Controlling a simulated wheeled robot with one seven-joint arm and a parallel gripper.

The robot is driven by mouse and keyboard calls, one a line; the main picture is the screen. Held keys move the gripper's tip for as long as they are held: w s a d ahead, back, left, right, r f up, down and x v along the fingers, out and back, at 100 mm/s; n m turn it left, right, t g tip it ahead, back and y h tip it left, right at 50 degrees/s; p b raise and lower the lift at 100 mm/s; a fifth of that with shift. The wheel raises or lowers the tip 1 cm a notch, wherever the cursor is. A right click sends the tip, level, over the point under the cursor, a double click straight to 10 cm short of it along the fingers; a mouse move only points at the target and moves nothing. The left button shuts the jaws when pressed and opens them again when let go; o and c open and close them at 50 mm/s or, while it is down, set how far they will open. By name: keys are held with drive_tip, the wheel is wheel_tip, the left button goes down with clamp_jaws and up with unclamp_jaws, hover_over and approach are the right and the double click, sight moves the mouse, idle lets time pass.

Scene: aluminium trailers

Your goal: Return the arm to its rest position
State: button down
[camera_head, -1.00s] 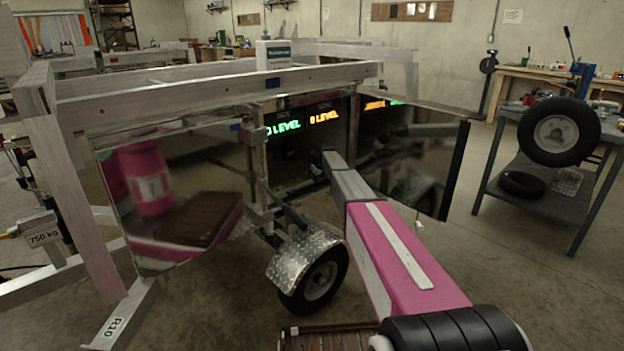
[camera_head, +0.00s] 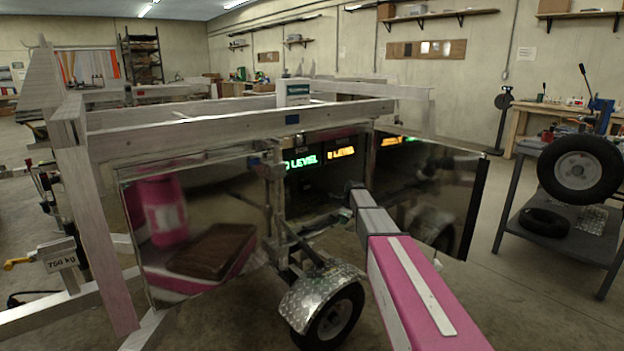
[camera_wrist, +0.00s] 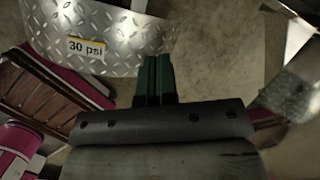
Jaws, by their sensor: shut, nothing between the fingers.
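My arm (camera_head: 410,285), pink and white with a grey far section, reaches from the lower right of the head view toward the trailer. Its far end is in front of the dark opening between the mirror-like panels, above and beyond the wheel fender. The fingers cannot be made out there. In the wrist view my gripper (camera_wrist: 154,62) has dark green fingers that are together, with nothing between them. A diamond-plate fender (camera_wrist: 115,38) with a "30 psi" label lies beyond and left of the fingertips. I cannot tell the gap between them.
The aluminium trailer frame (camera_head: 240,127) crosses the view, with shiny panels (camera_head: 200,225) below it. A wheel (camera_head: 335,318) under its fender is left of my arm. A grey cart (camera_head: 560,238) with tyres stands at right. Floor between arm and cart is open.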

drive_tip(key=s+d+f+n+g, duration=0.1)
drive_tip(key=s+f+n, duration=0.1)
drive_tip(key=s+n, duration=0.5)
drive_tip(key=s+d+f+n+h, duration=0.1)
drive_tip(key=s+f+n, duration=0.2)
drive_tip(key=s+n, duration=0.5)
drive_tip(key=s+d+f+n+g+h, duration=0.1)
drive_tip(key=s+n, duration=0.6)
drive_tip(key=s, duration=1.9)
drive_tip(key=shift+s+f+n+g, duration=0.15)
drive_tip(key=shift+f+n+g, duration=0.15)
drive_tip(key=shift+f, duration=0.5)
drive_tip(key=shift+d, duration=0.1)
